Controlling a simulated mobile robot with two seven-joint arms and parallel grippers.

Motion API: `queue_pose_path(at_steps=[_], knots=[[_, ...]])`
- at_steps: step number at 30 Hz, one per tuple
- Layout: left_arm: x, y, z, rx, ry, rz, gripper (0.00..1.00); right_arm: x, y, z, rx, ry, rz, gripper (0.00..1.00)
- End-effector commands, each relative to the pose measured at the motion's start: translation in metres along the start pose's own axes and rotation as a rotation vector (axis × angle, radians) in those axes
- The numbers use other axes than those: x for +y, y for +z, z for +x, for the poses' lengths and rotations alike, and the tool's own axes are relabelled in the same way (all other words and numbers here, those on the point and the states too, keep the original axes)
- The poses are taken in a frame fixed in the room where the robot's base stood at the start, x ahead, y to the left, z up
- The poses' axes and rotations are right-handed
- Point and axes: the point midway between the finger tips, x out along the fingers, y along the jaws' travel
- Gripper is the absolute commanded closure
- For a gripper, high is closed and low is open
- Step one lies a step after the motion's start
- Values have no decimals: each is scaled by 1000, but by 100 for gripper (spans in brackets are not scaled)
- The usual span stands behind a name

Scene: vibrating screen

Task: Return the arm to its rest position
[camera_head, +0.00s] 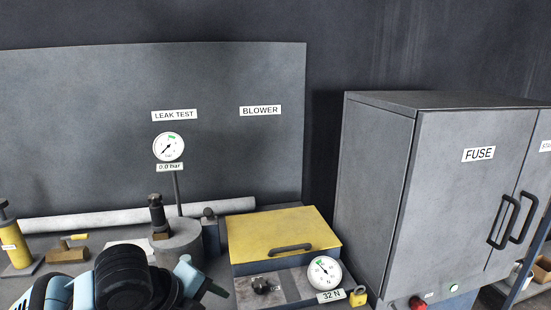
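My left arm (122,280), black and light blue, comes in at the bottom left in the head view. It stands in front of the bench, with its lower links cut off by the picture edge. Its far end (205,284) lies low, in front of the grey cylinder of the leak test stand and left of the yellow-lidded box. The fingertips are not clear, so I cannot tell whether this gripper is open or shut. My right arm and gripper are not in view.
A leak test gauge (168,147) stands on a thin post by a grey cylinder (180,243). A yellow-lidded box (283,236) is shut, with a force gauge (324,272) at its front. A grey fuse cabinet (455,190) stands right. A pale tube (130,215) lies behind.

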Motion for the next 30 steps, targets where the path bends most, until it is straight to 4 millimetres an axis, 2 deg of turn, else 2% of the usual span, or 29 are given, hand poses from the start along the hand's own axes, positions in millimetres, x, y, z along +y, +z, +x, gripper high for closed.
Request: queue_pose_path(at_steps=[1, 3, 8, 11, 17, 23, 30], knots=[[5, -6, 16, 31, -27, -81, 39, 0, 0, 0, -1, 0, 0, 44], [9, -11, 33, 60, -73, -198, 39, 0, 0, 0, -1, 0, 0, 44], [26, -18, 69, 115, -166, -473, 39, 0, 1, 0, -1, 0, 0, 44], [42, -20, 89, 138, -215, -647, 39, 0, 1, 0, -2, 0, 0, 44], [88, -21, 124, 153, -300, -991, 39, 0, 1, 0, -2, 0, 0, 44], [154, -22, 149, 124, -371, -1306, 39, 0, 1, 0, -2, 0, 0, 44], [260, -34, 160, 29, -445, -1641, 39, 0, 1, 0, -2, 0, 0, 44]])
